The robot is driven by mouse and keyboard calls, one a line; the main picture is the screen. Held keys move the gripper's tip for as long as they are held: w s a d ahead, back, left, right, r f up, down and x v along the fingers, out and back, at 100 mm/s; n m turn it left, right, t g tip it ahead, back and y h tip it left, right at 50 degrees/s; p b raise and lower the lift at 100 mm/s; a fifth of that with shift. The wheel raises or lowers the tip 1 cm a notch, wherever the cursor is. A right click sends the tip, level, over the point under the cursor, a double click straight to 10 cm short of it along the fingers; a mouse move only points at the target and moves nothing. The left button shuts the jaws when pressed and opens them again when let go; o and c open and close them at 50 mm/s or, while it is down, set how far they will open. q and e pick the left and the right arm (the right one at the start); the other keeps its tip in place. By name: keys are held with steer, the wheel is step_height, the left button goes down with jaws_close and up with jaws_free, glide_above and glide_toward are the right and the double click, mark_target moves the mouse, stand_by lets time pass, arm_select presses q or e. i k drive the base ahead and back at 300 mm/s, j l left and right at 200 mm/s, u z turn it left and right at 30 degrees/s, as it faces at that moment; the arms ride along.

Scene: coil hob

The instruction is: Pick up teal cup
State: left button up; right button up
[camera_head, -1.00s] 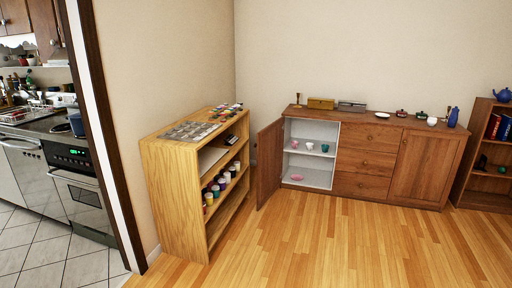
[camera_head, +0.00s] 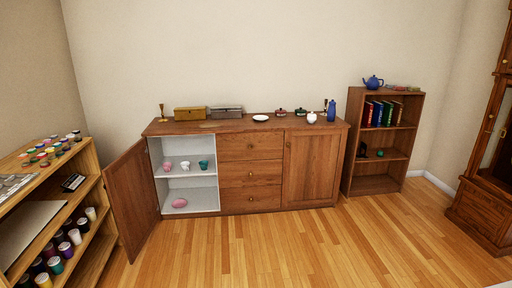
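A teal cup (camera_head: 204,164) stands upright on the upper shelf inside the open left compartment of the wooden sideboard (camera_head: 252,176). It is at the right end of that shelf. A white cup (camera_head: 185,165) and a pink cup (camera_head: 167,166) stand to its left. A pink bowl-like item (camera_head: 180,203) lies on the compartment floor below. The cupboard door (camera_head: 133,197) is swung open to the left. Neither of my grippers shows in the head view.
A light wood shelf (camera_head: 62,222) with jars stands at the near left. A bookcase (camera_head: 377,184) with a blue teapot (camera_head: 373,82) on top stands right of the sideboard. A dark wooden cabinet (camera_head: 474,215) is at the far right. The wood floor (camera_head: 290,250) before the sideboard is clear.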

mark_target(205, 167)
steer(key=i+z, duration=0.1)
steer(key=i, duration=1.9)
